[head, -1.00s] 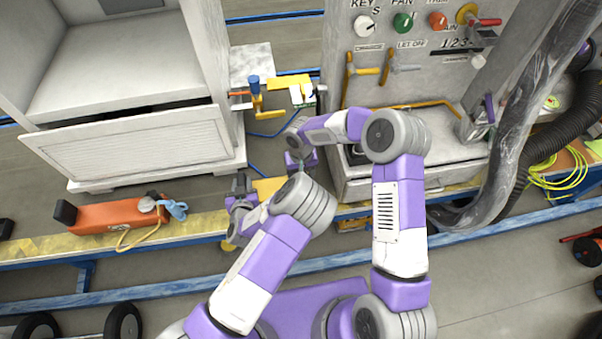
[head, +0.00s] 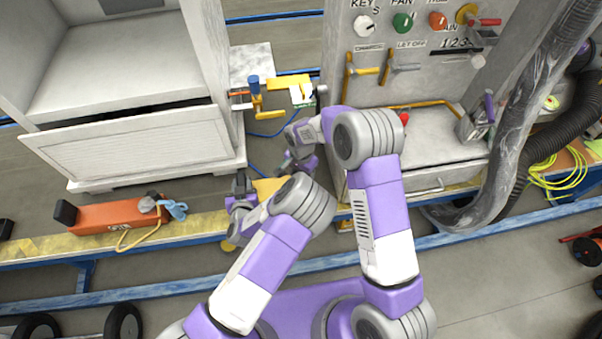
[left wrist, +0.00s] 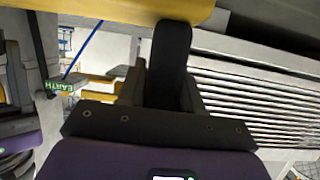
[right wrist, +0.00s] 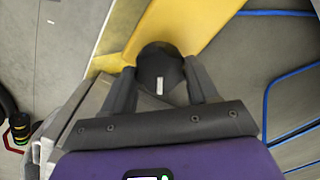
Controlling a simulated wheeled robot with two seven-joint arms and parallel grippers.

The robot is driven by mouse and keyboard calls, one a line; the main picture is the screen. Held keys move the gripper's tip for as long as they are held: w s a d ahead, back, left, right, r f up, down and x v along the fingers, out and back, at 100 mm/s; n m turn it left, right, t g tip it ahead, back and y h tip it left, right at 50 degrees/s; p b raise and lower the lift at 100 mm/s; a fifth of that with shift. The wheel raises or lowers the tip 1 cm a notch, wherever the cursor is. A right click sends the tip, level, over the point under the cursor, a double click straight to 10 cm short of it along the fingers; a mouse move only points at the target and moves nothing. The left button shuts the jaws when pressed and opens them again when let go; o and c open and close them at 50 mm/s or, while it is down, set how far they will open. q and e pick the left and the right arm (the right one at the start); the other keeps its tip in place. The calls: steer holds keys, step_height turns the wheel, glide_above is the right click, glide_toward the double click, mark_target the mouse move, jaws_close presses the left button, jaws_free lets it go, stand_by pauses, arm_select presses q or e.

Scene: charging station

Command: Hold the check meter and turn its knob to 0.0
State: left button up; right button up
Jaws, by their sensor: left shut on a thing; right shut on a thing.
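The check meter (head: 268,187) shows as a small yellow body between my two grippers in the head view, mostly hidden by my left arm. In the left wrist view its yellow body (left wrist: 110,8) crosses the top, and my left gripper (left wrist: 168,70) is shut on a black part of it. In the right wrist view the yellow meter body (right wrist: 190,28) carries a round black knob (right wrist: 158,68) with a short white mark. My right gripper (right wrist: 163,85) is shut on this knob, one finger on each side. No scale reading shows.
A grey control cabinet (head: 420,150) with knobs and levers stands at right. A white cabinet (head: 130,140) stands at left. An orange tool (head: 110,216) lies on the yellow-edged platform. A thick black hose (head: 560,115) hangs at far right.

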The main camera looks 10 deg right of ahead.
steer(key=shift+m, duration=0.4)
steer(key=o, duration=1.1)
steer(key=shift+c, duration=0.2)
step_height(320, 180, up, 12)
arm_select(q)
steer(key=o, duration=1)
